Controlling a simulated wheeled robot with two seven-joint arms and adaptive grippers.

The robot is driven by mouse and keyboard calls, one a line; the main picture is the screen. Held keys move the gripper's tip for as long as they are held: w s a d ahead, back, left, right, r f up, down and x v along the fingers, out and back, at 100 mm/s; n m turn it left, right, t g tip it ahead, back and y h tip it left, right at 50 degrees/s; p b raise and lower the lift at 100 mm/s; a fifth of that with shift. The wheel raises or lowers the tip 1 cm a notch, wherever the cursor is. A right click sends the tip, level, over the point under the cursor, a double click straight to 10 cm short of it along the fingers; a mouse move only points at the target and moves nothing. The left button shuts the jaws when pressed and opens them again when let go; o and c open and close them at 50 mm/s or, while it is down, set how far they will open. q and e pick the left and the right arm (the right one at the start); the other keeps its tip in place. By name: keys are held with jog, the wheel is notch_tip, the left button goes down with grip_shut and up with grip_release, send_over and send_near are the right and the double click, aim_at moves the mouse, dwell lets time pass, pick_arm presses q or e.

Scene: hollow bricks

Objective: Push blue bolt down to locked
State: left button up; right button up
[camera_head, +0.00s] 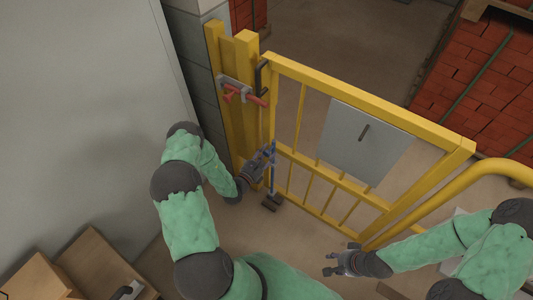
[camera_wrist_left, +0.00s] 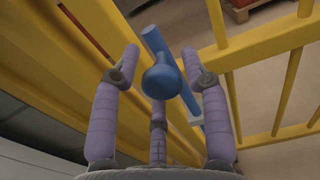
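My left gripper (camera_head: 264,158) is at the bolt. In the left wrist view its fingers (camera_wrist_left: 162,62) are spread around the knob, with gaps on both sides. My right gripper (camera_head: 334,264) is open and empty, low in front of the gate, away from the bolt.
The yellow gate (camera_head: 370,105) carries a grey plate (camera_head: 365,142) and meets a yellow post (camera_head: 246,100). A red-handled latch (camera_head: 243,92) sits above my left gripper. Red bricks (camera_head: 480,80) stand behind the gate. Cardboard boxes (camera_head: 95,262) stand at lower left.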

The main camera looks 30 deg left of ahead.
pick_arm(q)
grip_shut()
notch_tip(320, 180, down, 6)
jog(key=b, duration=0.3)
jog(key=shift+r, duration=0.15)
jog(key=o, duration=0.6)
grip_release()
jog(key=shift+c, duration=0.2)
jog(key=shift+s, duration=0.1)
jog(key=s, duration=1.1)
jog(key=shift+s+a, duration=0.4)
jog(key=shift+a, duration=0.05)
